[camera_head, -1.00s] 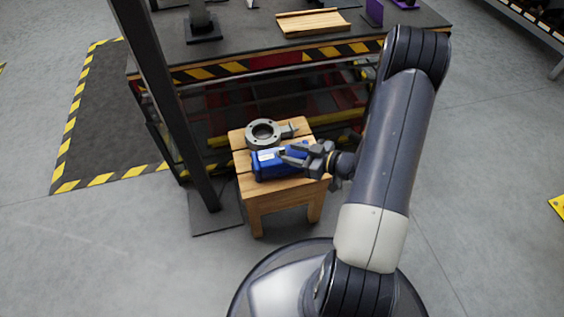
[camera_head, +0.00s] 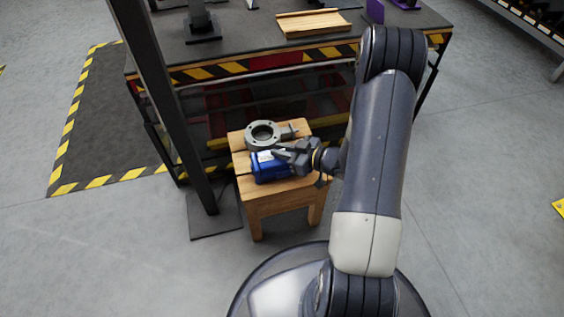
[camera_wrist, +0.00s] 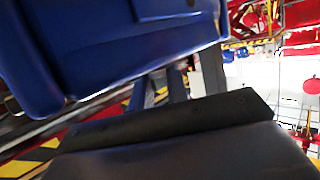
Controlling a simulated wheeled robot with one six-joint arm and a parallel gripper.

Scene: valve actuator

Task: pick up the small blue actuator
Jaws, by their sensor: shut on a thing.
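The small blue actuator (camera_head: 264,172) is a blue block with a pale label on top, on or just above the small wooden stool (camera_head: 252,192); I cannot tell if it touches the wood. My gripper (camera_head: 281,157) reaches in from the right and is shut on the actuator, covering part of its upper right side. In the wrist view the blue body (camera_wrist: 110,35) fills the upper left, close to the dark finger (camera_wrist: 170,120). A grey round valve flange (camera_head: 264,134) lies on the stool just behind the actuator.
A dark workbench (camera_head: 240,52) with a striped edge stands behind the stool and holds a wooden tray (camera_head: 312,24). A dark upright post (camera_head: 165,95) rises left of the stool. Open grey floor (camera_head: 480,200) lies to the right.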

